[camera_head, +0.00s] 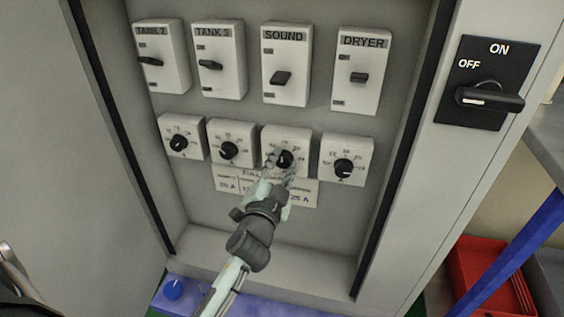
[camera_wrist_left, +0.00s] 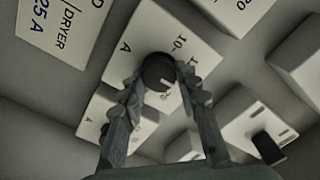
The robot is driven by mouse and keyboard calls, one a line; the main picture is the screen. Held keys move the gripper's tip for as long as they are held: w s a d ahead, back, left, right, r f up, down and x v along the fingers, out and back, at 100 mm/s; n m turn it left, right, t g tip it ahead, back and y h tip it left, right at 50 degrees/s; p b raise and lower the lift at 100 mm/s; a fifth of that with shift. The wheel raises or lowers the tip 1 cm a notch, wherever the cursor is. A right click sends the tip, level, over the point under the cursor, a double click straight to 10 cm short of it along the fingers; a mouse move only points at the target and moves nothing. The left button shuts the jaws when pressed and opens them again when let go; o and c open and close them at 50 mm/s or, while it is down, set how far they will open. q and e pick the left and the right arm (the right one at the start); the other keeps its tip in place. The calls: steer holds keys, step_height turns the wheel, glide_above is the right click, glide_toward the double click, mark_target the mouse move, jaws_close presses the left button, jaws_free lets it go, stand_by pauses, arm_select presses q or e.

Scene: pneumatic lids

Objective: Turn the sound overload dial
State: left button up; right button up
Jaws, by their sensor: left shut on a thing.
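The sound overload dial (camera_head: 285,159) is a black round knob on a white square plate, third from the left in the lower row, below the breaker labelled SOUND (camera_head: 286,64). My left gripper (camera_head: 282,163) reaches up from below and its fingers stand on either side of this knob. In the left wrist view the two fingers (camera_wrist_left: 160,80) are closed on the sides of the black knob (camera_wrist_left: 158,71), whose white mark and some scale numbers show. The fingers hide part of the plate in the head view. My right gripper is not in view.
Other black dials (camera_head: 229,151) sit close on both sides, with breaker switches above. The cabinet's left door (camera_head: 60,130) stands open. A black ON/OFF switch (camera_head: 487,84) is on the right frame. A red bin (camera_head: 480,270) stands low at the right.

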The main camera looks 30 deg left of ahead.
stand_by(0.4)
arm_select(q)
steer(key=o, duration=1.2)
steer(key=shift+c, duration=0.2)
